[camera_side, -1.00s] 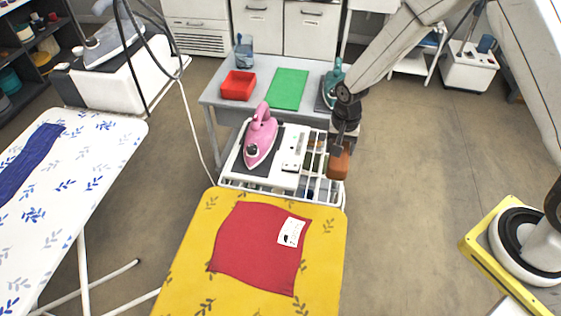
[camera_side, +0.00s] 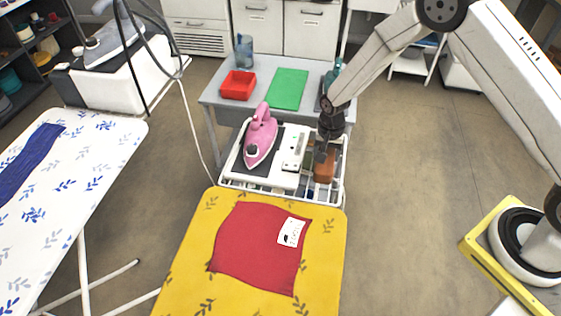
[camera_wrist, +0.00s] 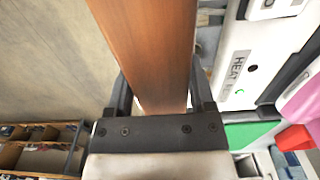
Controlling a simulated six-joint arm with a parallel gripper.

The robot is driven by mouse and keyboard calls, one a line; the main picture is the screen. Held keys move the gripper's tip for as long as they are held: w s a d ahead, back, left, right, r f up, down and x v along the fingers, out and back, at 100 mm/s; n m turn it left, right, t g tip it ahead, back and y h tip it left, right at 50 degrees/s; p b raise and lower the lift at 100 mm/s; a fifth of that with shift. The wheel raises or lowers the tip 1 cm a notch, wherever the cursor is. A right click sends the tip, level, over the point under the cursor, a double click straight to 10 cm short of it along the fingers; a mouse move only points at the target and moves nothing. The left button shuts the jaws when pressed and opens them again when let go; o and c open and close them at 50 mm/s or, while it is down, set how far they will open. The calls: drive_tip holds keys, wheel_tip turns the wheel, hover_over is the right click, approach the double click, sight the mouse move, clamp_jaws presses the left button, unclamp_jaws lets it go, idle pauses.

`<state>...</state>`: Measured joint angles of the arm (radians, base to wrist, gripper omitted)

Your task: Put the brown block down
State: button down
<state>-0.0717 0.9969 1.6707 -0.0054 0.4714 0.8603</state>
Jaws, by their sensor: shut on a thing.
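The brown block (camera_side: 325,166) is in my gripper (camera_side: 321,150), over the right part of the white wire rack at the end of the yellow ironing board. In the wrist view the block (camera_wrist: 150,45) runs up from between the two dark fingers of my gripper (camera_wrist: 158,95), which are shut on its sides. Its far end lies outside that view. I cannot tell whether its underside touches the rack (camera_side: 343,185).
A pink iron (camera_side: 261,138) stands on the rack's left part beside a white panel (camera_side: 293,148). The yellow board (camera_side: 190,270) carries a red cloth (camera_side: 250,250). Behind, a grey table (camera_side: 315,80) holds a red tray (camera_side: 238,86) and green mat (camera_side: 288,89).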

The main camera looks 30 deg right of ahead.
sight(328, 150)
drive_tip(key=shift+f, duration=1)
drive_tip(key=shift+f, duration=0.15)
unclamp_jaws()
drive_tip(key=shift+r, duration=6.15)
drive_tip(key=shift+s, duration=0.1)
